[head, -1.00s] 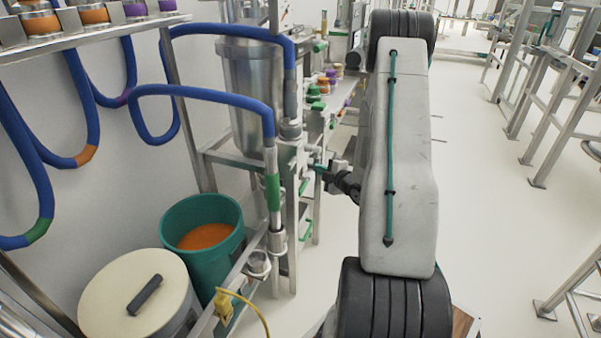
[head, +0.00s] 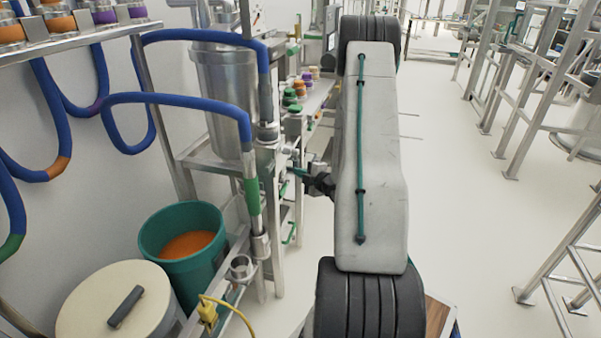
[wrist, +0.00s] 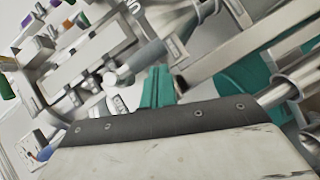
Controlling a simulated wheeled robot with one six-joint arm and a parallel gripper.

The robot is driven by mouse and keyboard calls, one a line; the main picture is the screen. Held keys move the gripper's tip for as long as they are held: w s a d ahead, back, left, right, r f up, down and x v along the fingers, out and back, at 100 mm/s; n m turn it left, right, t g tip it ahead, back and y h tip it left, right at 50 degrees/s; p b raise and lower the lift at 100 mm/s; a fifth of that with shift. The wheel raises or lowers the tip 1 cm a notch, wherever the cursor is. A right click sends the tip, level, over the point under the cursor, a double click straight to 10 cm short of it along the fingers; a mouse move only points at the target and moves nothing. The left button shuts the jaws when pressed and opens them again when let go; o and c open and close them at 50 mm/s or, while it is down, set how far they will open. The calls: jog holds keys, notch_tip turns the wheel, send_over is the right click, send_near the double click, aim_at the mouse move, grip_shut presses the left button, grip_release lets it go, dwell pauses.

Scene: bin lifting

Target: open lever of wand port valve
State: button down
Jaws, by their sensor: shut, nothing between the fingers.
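My gripper (head: 298,172) reaches left from my arm to the steel frame (head: 269,235). Its teal fingers (wrist: 158,88) are shut and empty in the wrist view. The fingertips are close to a silver pipe fitting (head: 286,151); I cannot tell whether they touch it. A silver fitting also shows beside the fingers in the wrist view (wrist: 122,74). A green handle (head: 291,233) is low on the frame, below the gripper. I cannot make out which part is the wand port valve lever. A wand with a green band (head: 252,196) stands left of the frame, on a blue hose.
A teal bucket (head: 150,243) with orange contents and a lidded drum (head: 85,305) stand at lower left. A steel tank (head: 222,105) is behind the frame. A yellow connector (head: 207,311) with a cable is at the front. Open floor (head: 450,180) lies right of my arm.

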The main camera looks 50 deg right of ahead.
jog(key=s+a, duration=0.5)
jog(key=s, duration=0.6)
jog(key=shift+s, duration=0.3)
